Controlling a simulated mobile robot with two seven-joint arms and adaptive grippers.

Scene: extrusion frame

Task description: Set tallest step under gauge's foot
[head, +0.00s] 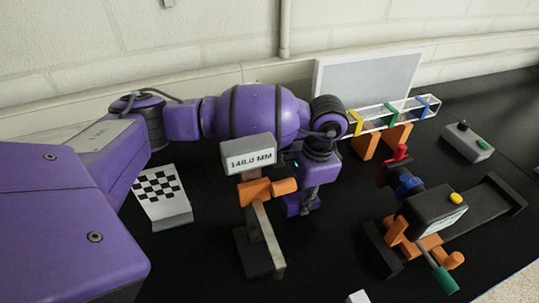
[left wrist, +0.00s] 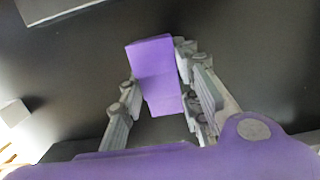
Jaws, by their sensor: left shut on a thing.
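The gauge stands in the middle of the head view, with a display (head: 249,156) reading 148.0 MM, an orange carriage (head: 266,190) and a dark base (head: 252,256). The orange arm of the carriage sticks out to the right; I cannot make out a separate foot. My left gripper (left wrist: 160,105) is shut on a purple stepped block (left wrist: 155,70), seen between its grey fingers in the left wrist view. In the head view, the gripper and block (head: 300,206) are just behind and right of the gauge, partly hidden by it. My right gripper is not in view.
At right stand a clamp-like device with a yellow button (head: 437,207), a grey button box (head: 467,142) and a clear rail with coloured bands (head: 391,115). A white panel (head: 367,80) stands behind. Dark table is clear between gauge and device.

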